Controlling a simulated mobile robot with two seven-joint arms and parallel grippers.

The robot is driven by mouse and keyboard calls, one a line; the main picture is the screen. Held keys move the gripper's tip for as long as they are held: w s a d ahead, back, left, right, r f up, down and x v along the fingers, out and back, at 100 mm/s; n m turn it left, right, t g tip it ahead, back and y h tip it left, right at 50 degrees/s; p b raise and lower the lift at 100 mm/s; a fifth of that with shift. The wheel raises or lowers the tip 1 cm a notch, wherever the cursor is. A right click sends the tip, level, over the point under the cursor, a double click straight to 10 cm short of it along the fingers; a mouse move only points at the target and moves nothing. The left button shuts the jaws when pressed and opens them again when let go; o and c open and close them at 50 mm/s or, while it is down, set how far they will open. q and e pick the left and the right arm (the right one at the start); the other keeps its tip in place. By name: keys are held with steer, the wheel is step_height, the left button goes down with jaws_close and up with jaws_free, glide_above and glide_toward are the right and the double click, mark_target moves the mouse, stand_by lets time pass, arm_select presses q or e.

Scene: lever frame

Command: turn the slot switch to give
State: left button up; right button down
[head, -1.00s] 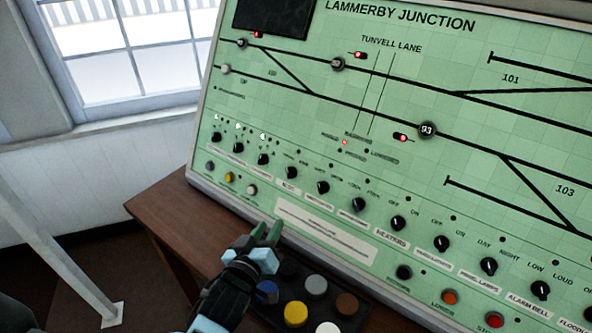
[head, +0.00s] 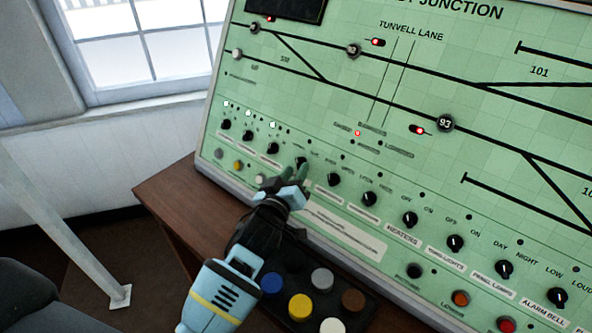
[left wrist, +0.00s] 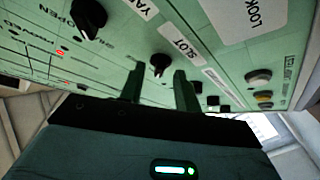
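The slot switch (head: 301,162) is a small black rotary knob in the lower row of the green panel. In the left wrist view the knob (left wrist: 159,62) stands beside a white label reading SLOT (left wrist: 187,52). My left gripper (head: 296,176) is at the panel, just below the knob in the head view. In the left wrist view its two dark green fingers (left wrist: 158,80) are apart, with the knob showing in the gap just beyond their tips. I cannot see contact. The knob's position legends are too small to read. My right gripper is not in view.
Other black knobs sit close on both sides, such as one at the left (head: 273,148) and one at the right (head: 333,179). A window is at upper left.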

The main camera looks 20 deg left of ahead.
arm_select(q)
steer(key=shift+w, duration=0.6)
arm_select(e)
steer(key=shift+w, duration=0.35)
arm_select(q)
steer(key=c, duration=0.7)
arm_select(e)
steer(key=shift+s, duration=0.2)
